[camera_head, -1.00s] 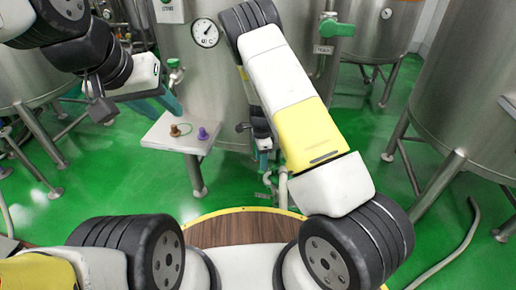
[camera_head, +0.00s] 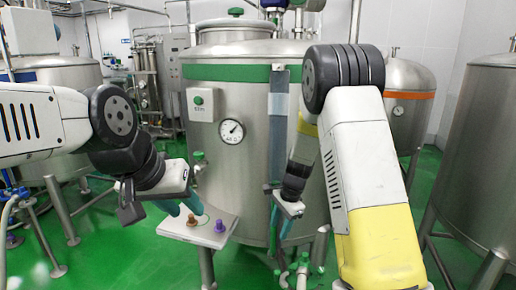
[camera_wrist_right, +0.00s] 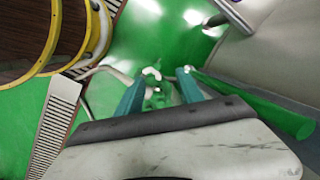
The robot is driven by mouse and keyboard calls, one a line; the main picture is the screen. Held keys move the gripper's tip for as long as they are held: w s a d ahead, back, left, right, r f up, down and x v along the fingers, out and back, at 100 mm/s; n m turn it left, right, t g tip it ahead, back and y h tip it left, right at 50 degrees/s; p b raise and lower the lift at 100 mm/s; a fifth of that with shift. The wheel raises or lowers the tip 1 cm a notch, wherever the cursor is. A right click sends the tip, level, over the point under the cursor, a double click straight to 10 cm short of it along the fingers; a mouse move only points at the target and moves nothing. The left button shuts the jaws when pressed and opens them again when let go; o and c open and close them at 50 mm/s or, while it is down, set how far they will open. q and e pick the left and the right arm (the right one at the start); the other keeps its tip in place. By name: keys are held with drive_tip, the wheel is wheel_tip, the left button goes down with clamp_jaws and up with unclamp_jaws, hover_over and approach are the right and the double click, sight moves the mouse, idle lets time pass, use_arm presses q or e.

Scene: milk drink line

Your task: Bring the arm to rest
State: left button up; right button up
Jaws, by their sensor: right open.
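My right arm reaches forward on the right of the head view. Its gripper (camera_head: 285,226) hangs in front of the big steel tank, teal fingers pointing down, to the right of the white shelf. In the right wrist view the two teal fingers of this gripper (camera_wrist_right: 160,88) stand apart with nothing held between them. My left arm comes in from the left. Its gripper (camera_head: 184,208) is over or beside the left part of the shelf, its teal fingers partly hidden by the wrist, so their opening is unclear.
The white shelf (camera_head: 213,239) carries a brown knob (camera_head: 191,220) and a purple knob (camera_head: 219,226). The steel tank (camera_head: 240,170) with a gauge (camera_head: 231,132) stands behind it. Pipes and valves (camera_head: 300,270) are below my right gripper. More tanks stand on both sides.

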drive_tip(key=s+d+r+n+t+y, duration=0.1)
drive_tip(key=s+r+n, duration=0.3)
drive_tip(key=r, duration=0.5)
drive_tip(key=s+d+r+n+t, duration=0.1)
drive_tip(key=s+d+r+n, duration=0.1)
drive_tip(key=s+r, duration=0.55)
drive_tip(key=s+d+r+n+t, duration=0.1)
drive_tip(key=s+d+r+n, duration=0.1)
drive_tip(key=s, duration=0.4)
drive_tip(key=s+d+r+n+t+h, duration=0.1)
drive_tip(key=s+r+n+t, duration=0.1)
drive_tip(key=s+r+n, duration=0.3)
drive_tip(key=shift+s+d+r, duration=0.4)
drive_tip(key=shift+s+r, duration=0.55)
drive_tip(key=shift+s, duration=0.3)
